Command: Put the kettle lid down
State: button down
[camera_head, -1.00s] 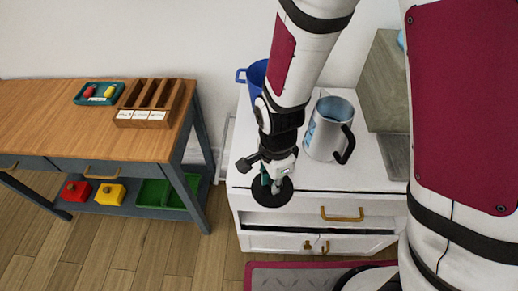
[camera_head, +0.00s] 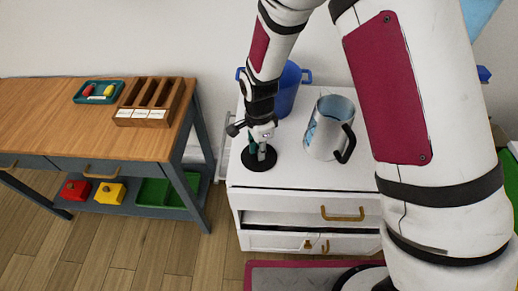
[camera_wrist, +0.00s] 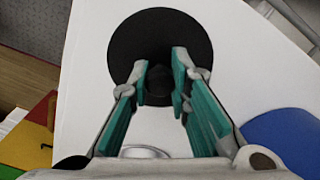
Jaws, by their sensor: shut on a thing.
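The kettle lid (camera_head: 259,160) is a flat round black disc with a knob, and it also shows in the wrist view (camera_wrist: 160,30). My gripper (camera_head: 261,149) is shut on the lid's knob; in the wrist view its teal fingers (camera_wrist: 163,78) stand on either side of it. The lid looks level over the left front part of the white cabinet top (camera_head: 300,178). I cannot tell whether it touches the surface. The steel kettle (camera_head: 322,135) with a black handle stands upright and open to the right of the lid.
A blue pot (camera_head: 287,90) stands behind the lid. A wooden table (camera_head: 50,120) at left, across a gap, holds a slotted wooden box (camera_head: 150,113) and a teal tray (camera_head: 80,98). The white top in front of the kettle is clear.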

jog(key=shift+f, duration=0.25)
jog(key=c, duration=1.5)
grip_release()
notch_tip(320, 180, up, 12)
jog(key=shift+r, duration=0.15)
jog(key=shift+d+r, duration=0.1)
